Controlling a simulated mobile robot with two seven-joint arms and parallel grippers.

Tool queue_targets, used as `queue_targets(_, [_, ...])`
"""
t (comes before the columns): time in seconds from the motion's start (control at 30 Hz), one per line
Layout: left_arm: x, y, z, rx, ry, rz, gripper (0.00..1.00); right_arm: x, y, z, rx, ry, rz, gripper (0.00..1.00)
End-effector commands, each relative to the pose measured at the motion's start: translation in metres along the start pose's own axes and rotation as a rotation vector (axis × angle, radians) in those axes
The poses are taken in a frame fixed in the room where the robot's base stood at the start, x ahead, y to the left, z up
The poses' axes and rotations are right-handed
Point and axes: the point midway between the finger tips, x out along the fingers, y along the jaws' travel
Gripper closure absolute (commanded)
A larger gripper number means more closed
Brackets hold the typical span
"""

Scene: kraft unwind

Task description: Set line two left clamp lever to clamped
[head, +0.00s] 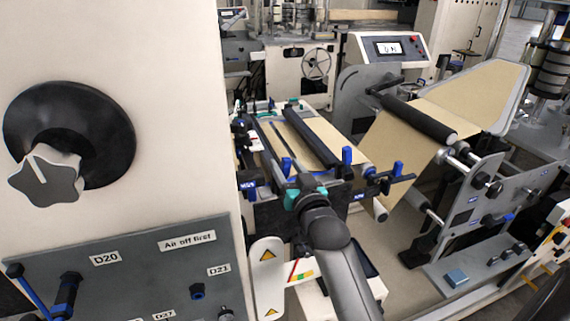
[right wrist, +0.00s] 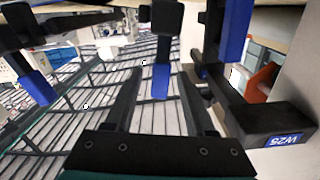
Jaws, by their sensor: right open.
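My right gripper (head: 304,184) is at the near edge of the splice table (head: 318,133), its teal parts showing at the end of my dark arm. In the right wrist view its two black fingers (right wrist: 160,98) are apart. A black lever with a blue tip (right wrist: 161,80) shows between them, and I cannot tell whether either finger touches it. I cannot tell which is line two left. My left gripper is not in view.
A black bracket with a blue label (right wrist: 284,139) is close on the right in the wrist view. Brown web (head: 398,135) runs over rollers to the right. A console with a screen (head: 388,48) stands behind.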

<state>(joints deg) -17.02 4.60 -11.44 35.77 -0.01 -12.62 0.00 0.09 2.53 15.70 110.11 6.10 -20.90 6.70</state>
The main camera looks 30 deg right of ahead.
Motion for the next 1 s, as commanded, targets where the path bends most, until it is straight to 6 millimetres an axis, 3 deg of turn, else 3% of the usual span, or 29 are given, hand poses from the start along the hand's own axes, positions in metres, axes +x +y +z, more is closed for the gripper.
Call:
queue_targets(0.2, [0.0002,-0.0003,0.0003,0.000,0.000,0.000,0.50,0.0132,-0.0002,-0.0004,0.000,0.001,-0.001,0.45])
queue_targets(0.5, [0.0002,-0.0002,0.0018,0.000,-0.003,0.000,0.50,0.0143,0.0000,-0.0001,0.000,0.000,0.000,0.45])
queue_targets(1.0, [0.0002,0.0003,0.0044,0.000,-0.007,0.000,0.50,0.0140,0.0000,0.0000,0.000,0.000,0.000,1.00])
